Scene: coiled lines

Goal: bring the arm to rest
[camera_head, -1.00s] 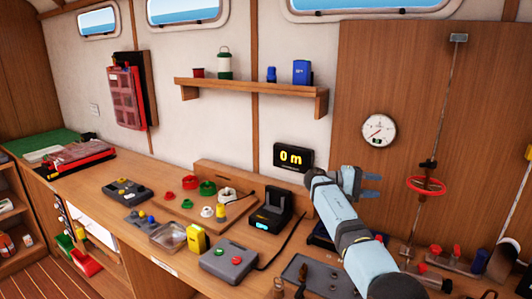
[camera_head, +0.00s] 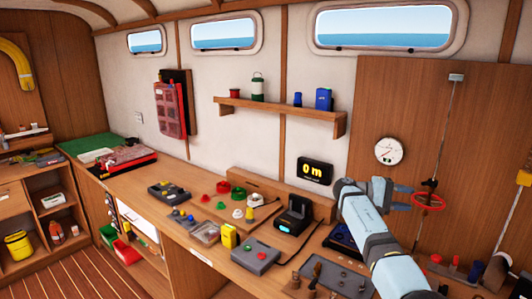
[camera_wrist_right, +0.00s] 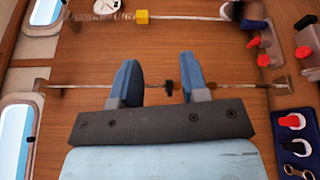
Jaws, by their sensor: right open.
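My right gripper (camera_head: 402,197) is raised in front of the wooden wall panel, on the right of the head view. In the right wrist view its two blue fingers (camera_wrist_right: 160,85) are apart with nothing held between them. Behind the fingers a thin rod (camera_wrist_right: 225,85) with a dark knob runs across the wooden panel. In the head view a red ring (camera_head: 428,202) on a vertical rod shows just right of the fingertips; I cannot tell how far behind it is. My left gripper is not in view.
The wooden bench (camera_head: 130,180) carries a grey box with buttons (camera_head: 255,256), a yellow device (camera_head: 229,236), a black charger (camera_head: 293,215) and several coloured caps. A shelf (camera_head: 275,112) hangs above. Red-handled valves (camera_head: 455,263) stand at the right.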

